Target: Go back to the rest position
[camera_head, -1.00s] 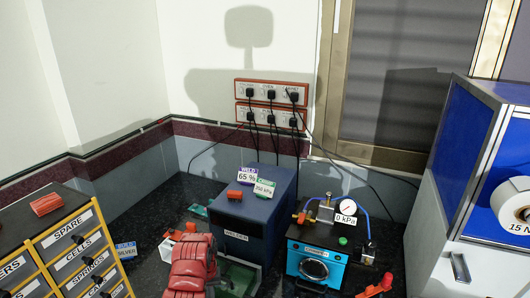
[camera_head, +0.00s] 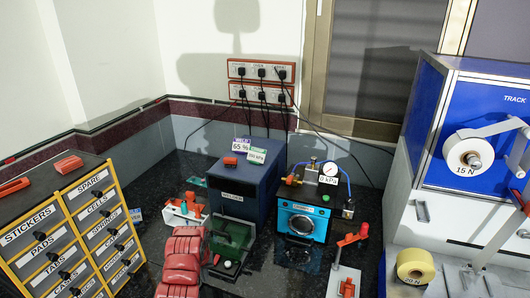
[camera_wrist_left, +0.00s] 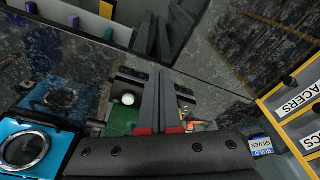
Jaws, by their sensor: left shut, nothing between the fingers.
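My left arm's red ribbed part (camera_head: 180,265) shows at the lower middle of the head view, left of the green fixture (camera_head: 232,238). I cannot make out its fingertips there. In the left wrist view my left gripper (camera_wrist_left: 163,88) points away with its two grey fingers together and nothing between them. The green fixture (camera_wrist_left: 118,122) shows beyond and left of the fingers, with a small round white thing (camera_wrist_left: 128,99) by it. My right gripper is in neither view.
The dark blue welder (camera_head: 243,185) and the cyan gauge machine (camera_head: 303,222) stand behind. Labelled yellow drawers (camera_head: 72,238) fill the left. A blue-and-white tape machine (camera_head: 490,110) fills the right. A red-handled clamp (camera_head: 347,262) stands between.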

